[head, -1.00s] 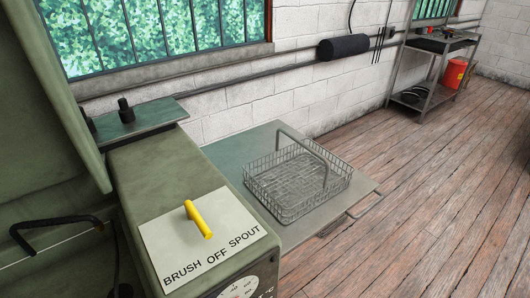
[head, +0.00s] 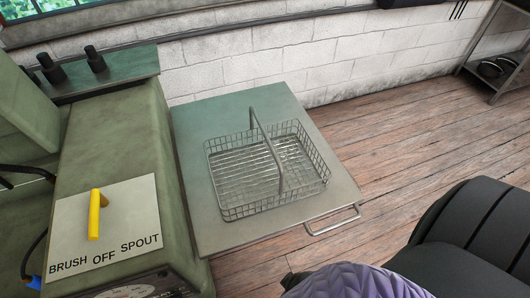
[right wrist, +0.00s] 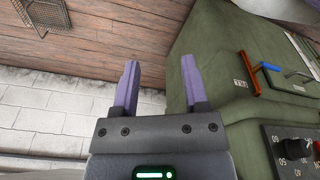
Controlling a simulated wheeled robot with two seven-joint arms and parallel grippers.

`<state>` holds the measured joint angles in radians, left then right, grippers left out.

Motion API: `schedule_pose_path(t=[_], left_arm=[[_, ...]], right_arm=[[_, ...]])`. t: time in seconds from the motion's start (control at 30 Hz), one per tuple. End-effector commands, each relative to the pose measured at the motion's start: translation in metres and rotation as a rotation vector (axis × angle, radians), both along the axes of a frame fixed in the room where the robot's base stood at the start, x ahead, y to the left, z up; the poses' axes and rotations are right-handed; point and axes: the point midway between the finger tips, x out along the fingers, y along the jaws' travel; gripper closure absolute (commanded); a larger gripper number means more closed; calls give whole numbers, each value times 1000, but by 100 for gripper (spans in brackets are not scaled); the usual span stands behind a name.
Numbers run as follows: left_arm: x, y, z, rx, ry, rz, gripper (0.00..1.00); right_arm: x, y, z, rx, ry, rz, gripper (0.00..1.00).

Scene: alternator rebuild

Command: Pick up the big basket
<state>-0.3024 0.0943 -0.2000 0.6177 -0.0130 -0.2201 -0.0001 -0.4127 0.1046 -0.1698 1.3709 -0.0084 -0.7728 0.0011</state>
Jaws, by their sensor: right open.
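The big basket (head: 245,178) is a rectangular grey wire basket with a tall hoop handle (head: 268,150). It sits upright on a flat grey-green side table (head: 225,230) in the middle of the head view and looks empty. My right gripper (right wrist: 158,85) shows in the right wrist view, with two purple fingers apart and nothing between them. It is not touching the basket. Part of my right arm shows at the lower right of the head view. My left gripper is not in view.
A green machine (head: 105,150) with a yellow handle (head: 96,213) and a "BRUSH OFF SPOUT" plate stands left of the table. A white block wall (head: 330,60) runs behind. A metal bar (head: 333,220) juts from the table's front edge.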

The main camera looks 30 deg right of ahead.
Motion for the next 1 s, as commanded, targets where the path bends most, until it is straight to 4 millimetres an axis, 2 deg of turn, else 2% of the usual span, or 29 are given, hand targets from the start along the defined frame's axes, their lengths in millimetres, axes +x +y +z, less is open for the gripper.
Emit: schedule_pose_path(t=[0.03, 0.17, 0.37, 0.4, 0.53, 0.87, 1.0], left_arm=[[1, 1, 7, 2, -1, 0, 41], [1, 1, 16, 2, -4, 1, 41], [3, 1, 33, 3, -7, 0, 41], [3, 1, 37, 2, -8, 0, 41], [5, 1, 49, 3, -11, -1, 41], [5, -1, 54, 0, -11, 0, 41], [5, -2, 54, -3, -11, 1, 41]], right_arm=[[9, 1, 17, 1, -13, -2, 43], [29, 5, 56, -1, -35, -6, 43], [58, 8, 129, -27, -66, -14, 43], [64, 8, 146, -42, -71, -18, 43], [93, 6, 195, -140, -73, -56, 43], [177, 0, 245, -544, -73, -182, 43], [216, 0, 278, -755, -130, -234, 43]])
